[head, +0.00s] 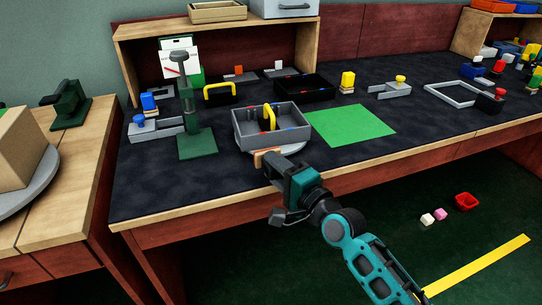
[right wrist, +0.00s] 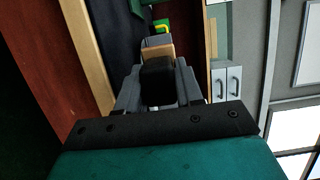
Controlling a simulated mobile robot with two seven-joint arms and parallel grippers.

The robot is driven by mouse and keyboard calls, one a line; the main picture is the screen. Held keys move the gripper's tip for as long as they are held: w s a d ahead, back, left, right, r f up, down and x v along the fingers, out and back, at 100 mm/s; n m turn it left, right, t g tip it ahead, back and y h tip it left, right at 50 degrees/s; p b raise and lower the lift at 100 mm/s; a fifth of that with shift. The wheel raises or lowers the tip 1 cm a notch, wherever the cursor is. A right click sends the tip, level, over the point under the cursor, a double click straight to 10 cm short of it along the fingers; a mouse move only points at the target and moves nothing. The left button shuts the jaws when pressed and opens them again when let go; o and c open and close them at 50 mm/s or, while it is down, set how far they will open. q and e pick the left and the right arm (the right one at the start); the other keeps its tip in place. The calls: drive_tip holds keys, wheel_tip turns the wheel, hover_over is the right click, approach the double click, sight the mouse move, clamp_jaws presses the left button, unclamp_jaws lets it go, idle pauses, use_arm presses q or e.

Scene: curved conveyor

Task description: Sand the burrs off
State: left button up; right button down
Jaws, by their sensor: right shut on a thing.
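My right gripper (head: 272,163) is shut on a small tan-orange block (head: 262,154), perhaps a sanding block. It is at the table's front edge, in front of a grey open box (head: 242,140). In the right wrist view the block (right wrist: 155,51) sits between the fingertips. I cannot tell whether the block touches the box, and burrs are too small to make out. My left gripper is out of view.
A green mat (head: 350,125) lies clear right of the box. A dark green press (head: 195,130) stands to its left. Behind are a black tray (head: 304,84) and a wooden shelf (head: 128,70). Several grey parts lie farther right.

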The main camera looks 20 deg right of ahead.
sight(277, 174)
drive_tip(key=shift+s, duration=0.8)
drive_tip(key=shift+s+d+r+p, duration=0.1)
drive_tip(key=shift+s+p, duration=0.6)
drive_tip(key=shift+s, duration=0.8)
